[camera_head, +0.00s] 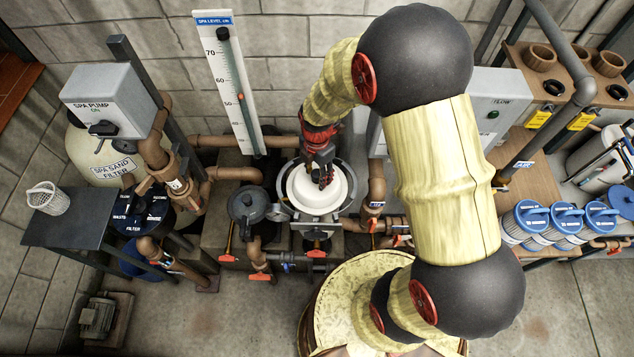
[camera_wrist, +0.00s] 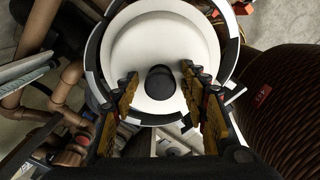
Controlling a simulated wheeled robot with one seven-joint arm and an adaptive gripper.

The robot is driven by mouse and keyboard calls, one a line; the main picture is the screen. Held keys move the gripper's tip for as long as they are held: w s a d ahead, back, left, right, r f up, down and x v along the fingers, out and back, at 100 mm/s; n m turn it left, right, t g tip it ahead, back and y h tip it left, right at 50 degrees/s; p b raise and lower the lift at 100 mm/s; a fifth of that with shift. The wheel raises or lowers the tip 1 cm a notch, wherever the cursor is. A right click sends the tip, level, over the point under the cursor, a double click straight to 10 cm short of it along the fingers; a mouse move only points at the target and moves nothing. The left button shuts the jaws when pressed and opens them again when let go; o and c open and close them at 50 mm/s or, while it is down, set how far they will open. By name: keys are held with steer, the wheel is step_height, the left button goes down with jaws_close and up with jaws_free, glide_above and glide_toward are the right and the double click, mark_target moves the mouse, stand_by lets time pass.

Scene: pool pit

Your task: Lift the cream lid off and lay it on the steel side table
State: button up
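The cream lid (camera_head: 302,187) sits in a round dark-rimmed housing at the middle of the pipework. In the wrist view the lid (camera_wrist: 165,50) fills the upper middle and has a dark round knob (camera_wrist: 160,82) at its centre. My gripper (camera_head: 322,180) points down over the lid. In the wrist view my gripper (camera_wrist: 160,84) is open, with one finger on each side of the knob and a gap to both. I cannot tell how far the fingertips are above the lid. The steel side table (camera_head: 62,228) stands at the far left, with a pale basket (camera_head: 47,197) on it.
The table's front part is bare. The spa level gauge (camera_head: 232,85) stands behind the lid. A dark round-topped canister (camera_head: 249,203), a multiport valve (camera_head: 147,208) and brown pipes lie between lid and table. Blue-capped cartridges (camera_head: 530,222) stand at right.

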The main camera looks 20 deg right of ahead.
steer(key=c, duration=1)
jaws_close()
